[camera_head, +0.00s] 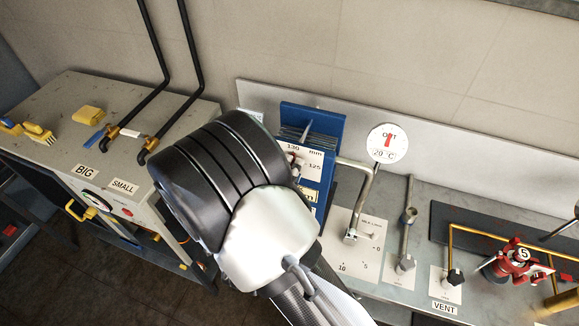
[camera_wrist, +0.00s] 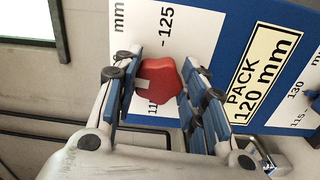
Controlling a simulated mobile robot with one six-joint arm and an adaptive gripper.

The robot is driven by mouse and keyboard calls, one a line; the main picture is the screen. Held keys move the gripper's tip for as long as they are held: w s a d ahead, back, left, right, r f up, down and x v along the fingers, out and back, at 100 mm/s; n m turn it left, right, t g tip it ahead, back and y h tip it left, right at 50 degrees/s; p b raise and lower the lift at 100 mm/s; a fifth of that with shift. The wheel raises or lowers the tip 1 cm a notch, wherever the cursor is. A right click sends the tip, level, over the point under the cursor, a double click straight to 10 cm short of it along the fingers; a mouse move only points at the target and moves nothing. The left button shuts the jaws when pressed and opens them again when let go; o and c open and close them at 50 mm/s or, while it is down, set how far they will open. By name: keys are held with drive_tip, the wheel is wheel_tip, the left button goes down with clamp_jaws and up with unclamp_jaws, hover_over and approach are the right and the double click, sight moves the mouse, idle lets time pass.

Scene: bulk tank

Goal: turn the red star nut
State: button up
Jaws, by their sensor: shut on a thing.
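The red star nut (camera_wrist: 160,82) shows in the wrist view, in front of a white scale plate (camera_wrist: 185,35) on a blue panel. A pale mark is on the nut's left side. My gripper (camera_wrist: 165,88) is shut on the nut, with one blue-padded finger on each side of it. In the head view my arm covers the gripper and most of the nut's area. The blue pack unit (camera_head: 318,125) stands just behind and right of my arm there, with part of its scale showing.
A round dial (camera_head: 387,143) is on the wall panel right of the blue unit. A bent metal pipe (camera_head: 365,195), a lever (camera_head: 408,215) and a red valve (camera_head: 513,260) stand on the bench to the right. A grey cabinet (camera_head: 60,110) with hoses is at left.

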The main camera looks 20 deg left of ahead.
drive_tip(key=shift+r+n+p, duration=0.1)
drive_tip(key=shift+n+p, duration=0.3)
drive_tip(key=shift+n, duration=0.2)
drive_tip(key=o, duration=1.1)
drive_tip(key=shift+c, duration=0.2)
drive_tip(key=s+a, duration=0.1)
drive_tip(key=s, duration=1.1)
